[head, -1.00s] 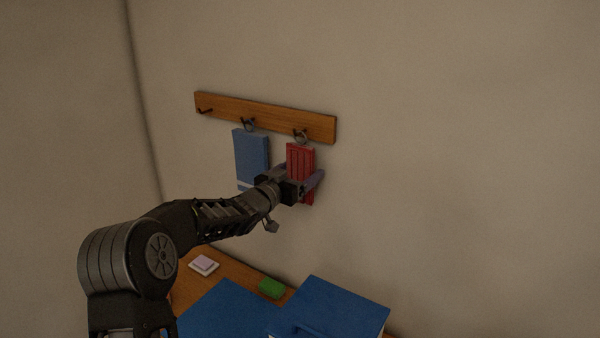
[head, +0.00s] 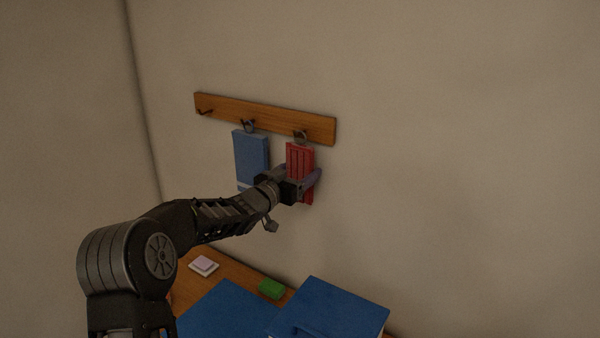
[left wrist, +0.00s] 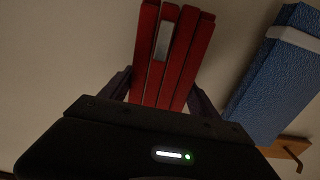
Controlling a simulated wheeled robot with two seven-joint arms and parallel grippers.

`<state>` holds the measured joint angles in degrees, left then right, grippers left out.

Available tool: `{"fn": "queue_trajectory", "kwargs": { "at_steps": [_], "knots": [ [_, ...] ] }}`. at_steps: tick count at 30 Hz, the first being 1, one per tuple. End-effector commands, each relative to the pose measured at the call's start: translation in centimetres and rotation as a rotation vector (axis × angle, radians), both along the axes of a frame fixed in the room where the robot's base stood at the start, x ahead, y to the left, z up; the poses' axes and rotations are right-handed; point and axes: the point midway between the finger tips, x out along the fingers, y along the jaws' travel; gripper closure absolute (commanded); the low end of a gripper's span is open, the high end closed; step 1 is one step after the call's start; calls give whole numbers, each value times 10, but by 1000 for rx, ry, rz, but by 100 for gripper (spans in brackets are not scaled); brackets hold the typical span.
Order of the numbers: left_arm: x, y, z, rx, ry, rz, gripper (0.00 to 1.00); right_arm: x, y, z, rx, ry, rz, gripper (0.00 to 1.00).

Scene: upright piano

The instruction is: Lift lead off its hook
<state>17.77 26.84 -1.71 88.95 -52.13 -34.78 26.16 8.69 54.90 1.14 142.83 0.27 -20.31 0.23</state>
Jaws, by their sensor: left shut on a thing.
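The red ribbed lead (head: 300,158) hangs by a ring (head: 301,138) at the right hook of the wooden hook rail (head: 270,116). My left gripper (head: 303,184) is shut on the lower part of the lead, one finger on each side. In the left wrist view the red lead (left wrist: 174,62) stands between the two dark fingers, with a pale metal strip on it. The ring still appears at the hook; the exact contact is too small to tell. My right gripper is in none of the views.
A blue hanging item (head: 251,153) with a white band hangs just left of the lead, close to my gripper. Below are a wooden surface (head: 220,278), a green block (head: 271,288), a pale pad (head: 203,265) and a blue box (head: 335,305). The wall to the right is clear.

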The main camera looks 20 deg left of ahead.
Motion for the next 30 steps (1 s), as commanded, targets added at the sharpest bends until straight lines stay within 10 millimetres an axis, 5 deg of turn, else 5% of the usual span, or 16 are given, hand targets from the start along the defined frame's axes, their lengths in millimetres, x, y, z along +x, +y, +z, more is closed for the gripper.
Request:
{"fn": "queue_trajectory", "kwargs": {
  "at_steps": [30],
  "knots": [
    [0, 0, 20, 0, -2, 0, 74, 0, 0, 14, 0, 0, 0, 64]
  ]
}}
